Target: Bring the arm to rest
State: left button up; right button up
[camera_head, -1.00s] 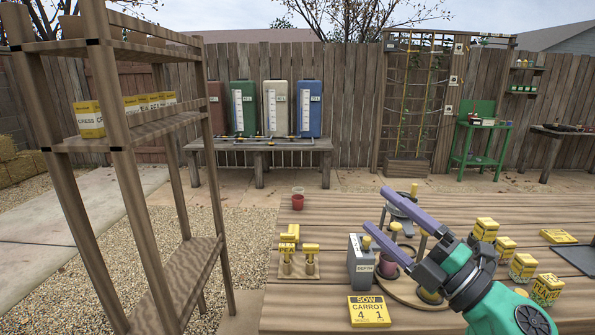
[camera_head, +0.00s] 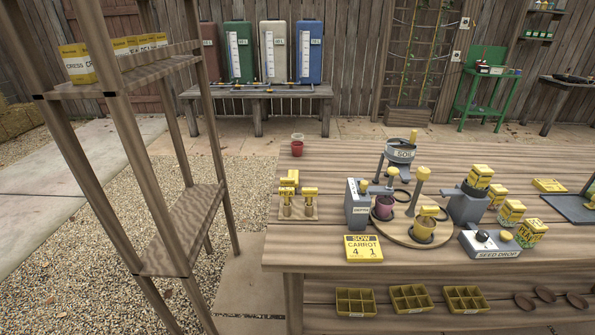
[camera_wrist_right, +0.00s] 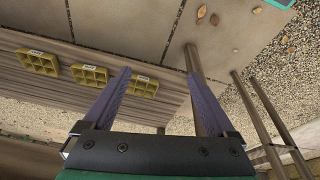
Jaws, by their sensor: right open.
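My right gripper (camera_wrist_right: 158,74) shows only in the right wrist view. Its two purple fingers are spread apart with nothing between them. Neither of my arms shows in the head view. My left gripper is not in view.
The wooden table (camera_head: 310,247) holds a round turntable (camera_head: 388,231), a "SOW CARROT" card (camera_head: 363,248), a depth block (camera_head: 357,205) and a seed-drop unit (camera_head: 488,245). Several yellow seed trays (camera_head: 356,302) sit on its lower shelf. A wooden rack (camera_head: 120,150) stands left. Gravel (camera_head: 90,260) lies between.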

jog(key=s+f+g+p, duration=0.1)
jog(key=s+f, duration=0.2)
jog(key=f, duration=0.5)
jog(key=s+f+p, duration=0.1)
jog(key=s+f, duration=0.2)
jog(key=f, duration=0.5)
jog(key=s+d+f+p, duration=0.1)
jog(key=s+f, duration=0.3)
jog(key=s, duration=0.3)
jog(key=s+d+f+g+p, duration=0.1)
jog(key=s+d+f, duration=0.1)
jog(key=s+f, duration=0.3)
jog(key=shift+s+d+f, duration=0.15)
jog(key=shift+s, duration=0.85)
